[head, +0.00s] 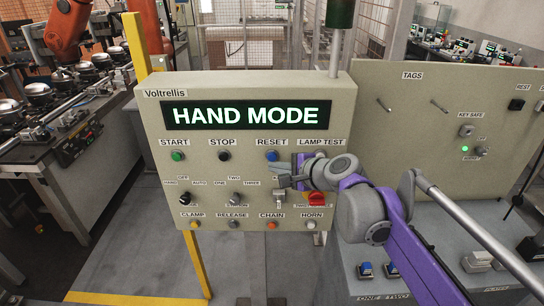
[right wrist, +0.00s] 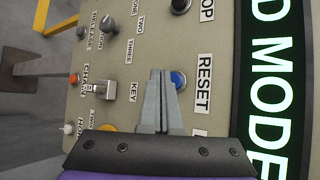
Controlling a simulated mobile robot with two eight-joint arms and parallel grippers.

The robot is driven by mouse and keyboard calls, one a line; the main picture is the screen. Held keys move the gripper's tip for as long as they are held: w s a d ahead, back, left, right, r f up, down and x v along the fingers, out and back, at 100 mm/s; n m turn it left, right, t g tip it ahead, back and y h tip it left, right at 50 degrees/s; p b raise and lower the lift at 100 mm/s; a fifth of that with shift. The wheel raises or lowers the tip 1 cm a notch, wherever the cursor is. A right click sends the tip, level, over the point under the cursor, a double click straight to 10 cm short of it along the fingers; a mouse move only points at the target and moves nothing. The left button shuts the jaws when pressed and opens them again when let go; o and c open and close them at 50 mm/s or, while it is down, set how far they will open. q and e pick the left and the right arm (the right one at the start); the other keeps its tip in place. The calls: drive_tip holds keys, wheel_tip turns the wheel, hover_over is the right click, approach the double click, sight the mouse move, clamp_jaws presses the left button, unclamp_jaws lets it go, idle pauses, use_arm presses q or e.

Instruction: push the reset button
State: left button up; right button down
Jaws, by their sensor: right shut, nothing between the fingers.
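The reset button (head: 272,155) is a round blue push button under the RESET label on the beige control panel (head: 160,118). The blue button also shows in the right wrist view (right wrist: 179,80), partly hidden behind my fingers. My right gripper (head: 272,174) is shut and empty, with its fingertips just below the button in the head view. In the right wrist view the fingertips (right wrist: 161,74) are beside the button's left edge. I cannot tell whether they touch the button or the panel. My left gripper is not in view.
The panel display (head: 246,115) reads HAND MODE. A green start button (head: 177,155) and black stop button (head: 224,155) are to the left. A red-and-yellow switch (head: 316,199), key switch (head: 279,197) and lower button row sit close to my right gripper.

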drive_tip(key=s, duration=0.6)
idle(0.7)
drive_tip(key=s+d+f+n+g+h, duration=0.2)
drive_tip(key=s+d+f+n+h, duration=0.2)
drive_tip(key=s+d+f+n, duration=0.3)
drive_tip(key=s+d+f+n+g+h, duration=0.2)
drive_tip(key=s+d+f+n+h, duration=0.2)
drive_tip(key=s+d+f, duration=0.5)
drive_tip(key=s+f+n, duration=0.2)
drive_tip(key=s+f, duration=0.4)
drive_tip(key=s, duration=0.1)
drive_tip(key=shift+s+d+f+n, duration=0.25)
drive_tip(key=shift+s+n, duration=0.1)
drive_tip(key=shift+n, duration=0.05)
